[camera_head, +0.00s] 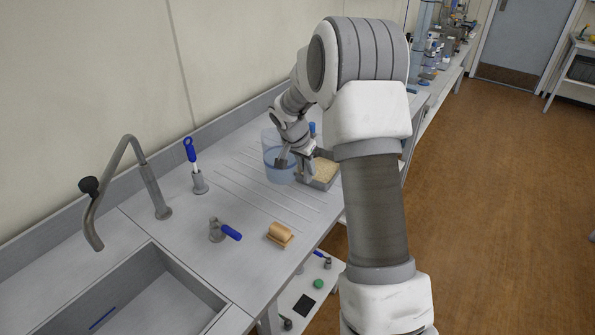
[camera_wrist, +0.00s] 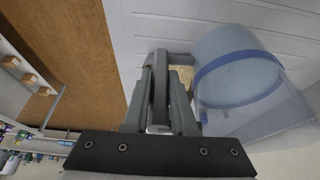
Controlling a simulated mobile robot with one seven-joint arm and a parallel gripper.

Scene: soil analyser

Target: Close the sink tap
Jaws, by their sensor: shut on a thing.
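The sink tap (camera_head: 155,190) is a grey bent spout at the left, with its outlet over the sink (camera_head: 150,300). A black knob (camera_head: 89,185) sits near the outlet end. A short grey fitting with a blue lever (camera_head: 231,232) stands on the counter right of the sink. I cannot tell whether water runs. My gripper (camera_head: 296,172) is far from the tap, at the clear beaker (camera_head: 271,143) and the grain tray (camera_head: 326,169). In the wrist view, my gripper (camera_wrist: 162,100) is shut on a dark grey piece (camera_wrist: 160,85), mostly hidden between the fingers.
The beaker (camera_wrist: 235,70) is close beside the fingers in the wrist view. A tan block (camera_head: 281,233) lies near the front edge. A lower shelf (camera_head: 305,300) and brown floor (camera_head: 480,200) lie to the right.

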